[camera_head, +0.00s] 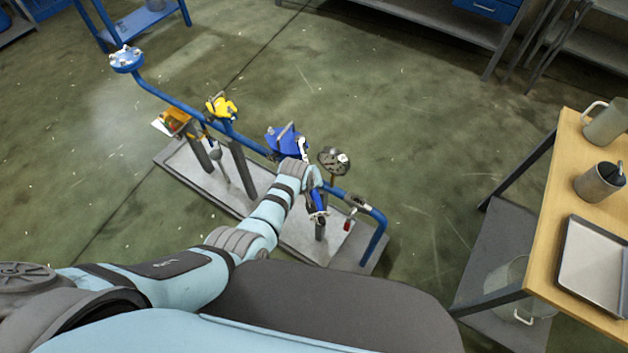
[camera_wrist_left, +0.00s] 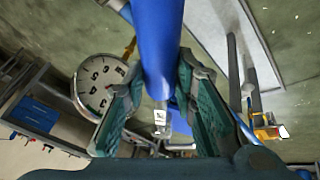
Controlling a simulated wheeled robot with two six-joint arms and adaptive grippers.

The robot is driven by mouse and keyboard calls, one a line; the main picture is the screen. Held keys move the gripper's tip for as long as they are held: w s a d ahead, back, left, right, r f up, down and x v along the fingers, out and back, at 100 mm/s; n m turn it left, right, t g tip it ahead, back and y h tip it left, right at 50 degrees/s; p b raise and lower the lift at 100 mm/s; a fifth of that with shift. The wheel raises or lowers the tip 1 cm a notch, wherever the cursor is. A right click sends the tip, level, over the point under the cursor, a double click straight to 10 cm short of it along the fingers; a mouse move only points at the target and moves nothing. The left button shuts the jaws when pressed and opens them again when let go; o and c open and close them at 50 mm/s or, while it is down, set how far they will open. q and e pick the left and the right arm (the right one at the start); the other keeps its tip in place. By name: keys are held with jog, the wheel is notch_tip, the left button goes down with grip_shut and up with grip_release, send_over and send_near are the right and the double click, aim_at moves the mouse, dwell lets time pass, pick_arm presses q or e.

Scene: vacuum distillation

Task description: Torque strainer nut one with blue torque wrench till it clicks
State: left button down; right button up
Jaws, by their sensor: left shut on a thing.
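The blue torque wrench (camera_wrist_left: 157,35) is between the two fingers of my left gripper (camera_wrist_left: 160,90), which is shut on its handle. In the head view the blue handle (camera_head: 319,203) shows at my left gripper (camera_head: 314,184), over the right part of the pipe rig. A blue strainer-like body (camera_head: 280,138) sits on the blue pipe, just up and left of the gripper. The wrench's far end runs toward metal parts (camera_wrist_left: 165,125) in the wrist view; I cannot tell whether it is on a nut. Strainer nut one cannot be made out. My right gripper is not in view.
A round gauge (camera_head: 333,160) stands close right of the gripper; its dial (camera_wrist_left: 100,85) faces the wrist camera. A yellow valve (camera_head: 221,107) and an orange part (camera_head: 176,119) are further left. A wooden-topped table (camera_head: 542,236) with mugs and a tray stands right. Floor between is clear.

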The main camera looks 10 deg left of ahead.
pick_arm(q)
jog(key=shift+a, duration=0.1)
jog(key=shift+s+a+f+m, duration=0.1)
jog(key=shift+s+a+m, duration=0.15)
jog(key=shift+a+m, duration=0.45)
jog(key=shift+s+a+f+m, duration=0.1)
jog(key=shift+s+a+m, duration=0.25)
jog(key=shift+a, duration=0.5)
jog(key=a+m+h, duration=0.1)
jog(key=a+m, duration=0.1)
jog(key=a, duration=0.1)
jog(key=shift+s+f+g, duration=0.1)
jog(key=shift+g, duration=0.2)
jog(key=shift+a, duration=0.1)
jog(key=shift+a+m+h+b, duration=0.5)
jog(key=shift+a+m, duration=0.65)
jog(key=shift+a, duration=0.45)
jog(key=shift+w, duration=0.25)
